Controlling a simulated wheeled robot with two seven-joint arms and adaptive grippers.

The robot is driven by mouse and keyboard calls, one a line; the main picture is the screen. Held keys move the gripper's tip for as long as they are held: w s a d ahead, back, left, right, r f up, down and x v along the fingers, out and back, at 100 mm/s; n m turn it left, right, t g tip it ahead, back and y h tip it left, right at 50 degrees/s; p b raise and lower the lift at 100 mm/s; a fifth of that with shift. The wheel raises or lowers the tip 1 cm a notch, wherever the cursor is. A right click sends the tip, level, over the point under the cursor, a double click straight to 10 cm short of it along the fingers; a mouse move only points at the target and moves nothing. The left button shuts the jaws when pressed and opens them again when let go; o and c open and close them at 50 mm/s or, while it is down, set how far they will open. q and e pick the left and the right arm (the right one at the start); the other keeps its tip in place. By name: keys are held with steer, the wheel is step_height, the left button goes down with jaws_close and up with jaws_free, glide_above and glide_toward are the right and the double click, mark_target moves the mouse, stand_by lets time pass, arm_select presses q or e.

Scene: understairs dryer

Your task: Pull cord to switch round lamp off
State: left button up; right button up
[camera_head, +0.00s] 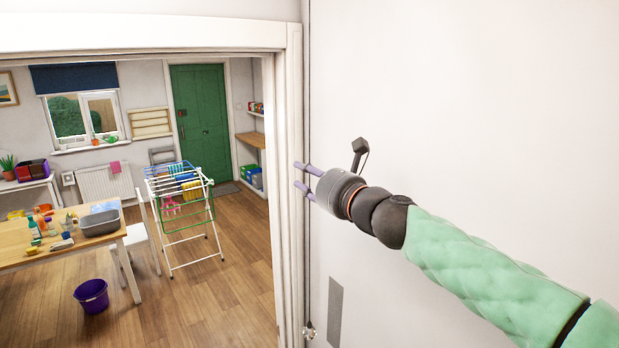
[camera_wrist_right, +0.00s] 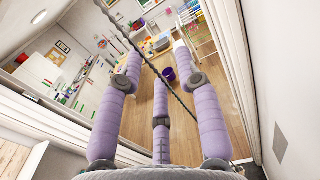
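A dark twisted cord (camera_wrist_right: 149,63) runs diagonally across the right wrist view, from the top left down towards the finger bases on the right. My right gripper (camera_wrist_right: 157,66) has its lilac fingers spread apart, and the cord crosses the gap between them. The fingers are not closed on it; whether any finger touches it I cannot tell. In the head view my right gripper (camera_head: 299,176) points left, level with the white door frame. The cord is not clearly distinguishable there. My left gripper is out of view.
The white door frame (camera_head: 291,120) stands right by my right fingers, with a pale wall (camera_head: 470,120) behind my arm. Beyond the opening are a table (camera_head: 20,258), a drying rack (camera_head: 196,213), a purple bucket (camera_head: 92,296) and free wooden floor.

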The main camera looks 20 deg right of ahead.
jaws_close()
steer(key=shift+f, duration=0.1)
steer(key=shift+f+b, duration=1.05)
steer(key=shift+b, duration=0.05)
steer(key=shift+o, duration=1.3)
jaws_free()
steer(key=shift+r, duration=0.15)
steer(key=v, duration=1.2)
